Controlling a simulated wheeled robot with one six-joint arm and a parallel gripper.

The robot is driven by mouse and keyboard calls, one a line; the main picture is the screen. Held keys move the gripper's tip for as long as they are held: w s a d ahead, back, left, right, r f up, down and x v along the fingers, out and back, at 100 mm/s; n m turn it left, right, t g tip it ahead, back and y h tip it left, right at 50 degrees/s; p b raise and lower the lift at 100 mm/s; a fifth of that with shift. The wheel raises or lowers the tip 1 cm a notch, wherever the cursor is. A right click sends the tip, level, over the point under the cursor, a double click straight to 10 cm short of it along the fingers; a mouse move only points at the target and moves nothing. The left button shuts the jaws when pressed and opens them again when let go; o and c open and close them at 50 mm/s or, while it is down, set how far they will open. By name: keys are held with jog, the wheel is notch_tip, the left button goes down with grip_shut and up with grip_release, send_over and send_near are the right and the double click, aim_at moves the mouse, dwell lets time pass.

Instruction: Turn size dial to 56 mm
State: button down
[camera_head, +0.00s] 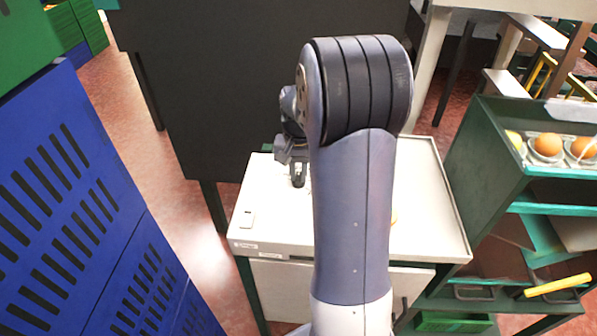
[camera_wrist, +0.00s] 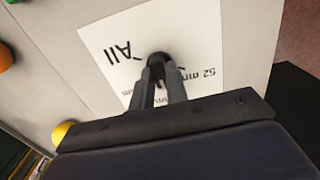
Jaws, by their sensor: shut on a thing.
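The size dial (camera_wrist: 158,57) is a small dark knob on a white label plate (camera_wrist: 105,45) in the wrist view. The plate carries upside-down print, with "All" to the left of the knob and "52 mm" to the right; other print is partly hidden by the fingers. My gripper (camera_wrist: 160,76) is shut on the knob, and its fingers cover most of it, so where the dial points cannot be told. In the head view my gripper (camera_head: 298,172) shows small beside my arm, over a white-topped table; the dial cannot be made out there.
In the wrist view an orange round part (camera_wrist: 5,57) and a yellow one (camera_wrist: 63,131) sit left of the plate. In the head view, blue crates (camera_head: 60,200) stand left, a dark panel (camera_head: 200,90) behind, and a green rack with oranges (camera_head: 547,145) right.

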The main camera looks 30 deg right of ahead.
aim_at(298, 175)
jog(key=c, duration=1.4)
grip_release()
jog(key=shift+r, duration=0.1)
notch_tip(298, 175, up, 11)
jog(key=b, duration=0.1)
jog(key=shift+f, duration=0.2)
notch_tip(298, 175, down, 11)
jog(key=shift+r+p, duration=0.1)
jog(key=shift+p, duration=0.4)
jog(key=shift+n, duration=0.3)
